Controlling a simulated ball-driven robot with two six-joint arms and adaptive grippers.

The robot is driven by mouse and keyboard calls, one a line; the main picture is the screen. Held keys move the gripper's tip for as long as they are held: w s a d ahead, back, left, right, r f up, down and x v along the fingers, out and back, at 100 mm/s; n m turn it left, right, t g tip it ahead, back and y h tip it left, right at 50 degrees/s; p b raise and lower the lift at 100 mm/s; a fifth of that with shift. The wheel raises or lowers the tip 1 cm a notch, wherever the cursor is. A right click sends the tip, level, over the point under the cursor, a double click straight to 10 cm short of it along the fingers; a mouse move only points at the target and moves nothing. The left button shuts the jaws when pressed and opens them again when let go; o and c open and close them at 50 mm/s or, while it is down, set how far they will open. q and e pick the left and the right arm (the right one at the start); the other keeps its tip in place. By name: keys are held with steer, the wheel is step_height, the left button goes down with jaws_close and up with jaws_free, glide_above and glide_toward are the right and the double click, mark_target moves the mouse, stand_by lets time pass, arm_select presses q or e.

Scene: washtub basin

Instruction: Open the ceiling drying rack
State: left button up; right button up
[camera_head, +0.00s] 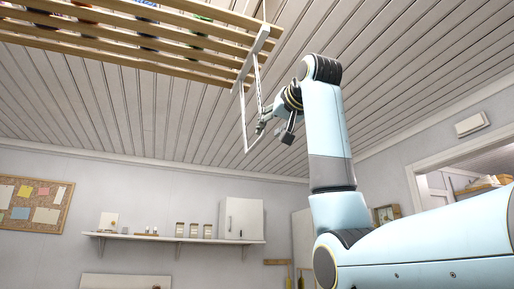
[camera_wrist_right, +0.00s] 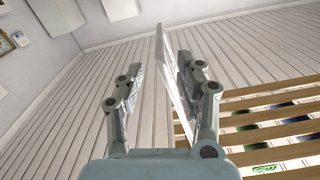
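The ceiling drying rack (camera_head: 150,38) has pale wooden slats and hangs under the ceiling at the upper left of the head view. Its slats also show at the lower right of the right wrist view (camera_wrist_right: 270,130). A thin white handle frame (camera_head: 245,122) hangs down from the white bracket at the rack's right end. My right gripper (camera_head: 264,124) is beside the lower part of this handle. In the right wrist view its fingers are apart, and the white handle (camera_wrist_right: 172,70) appears between them, close to the right finger. I cannot tell whether they touch. My left gripper is out of view.
Coloured items lie above the slats. A wall shelf (camera_head: 170,238) with jars and a white cabinet (camera_head: 241,218) is far below. A cork board (camera_head: 35,206) hangs at the left. A doorway is at the right. The air below the rack is clear.

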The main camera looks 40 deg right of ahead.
mark_target(257, 144)
steer(key=p+x, duration=0.4)
steer(key=x, duration=0.5)
steer(key=shift+w+r, duration=0.1)
steer(key=shift+w, duration=0.05)
steer(key=shift+w+d+p, duration=0.1)
steer(key=shift+w+p, duration=0.3)
steer(key=shift+w, duration=0.25)
jaws_close()
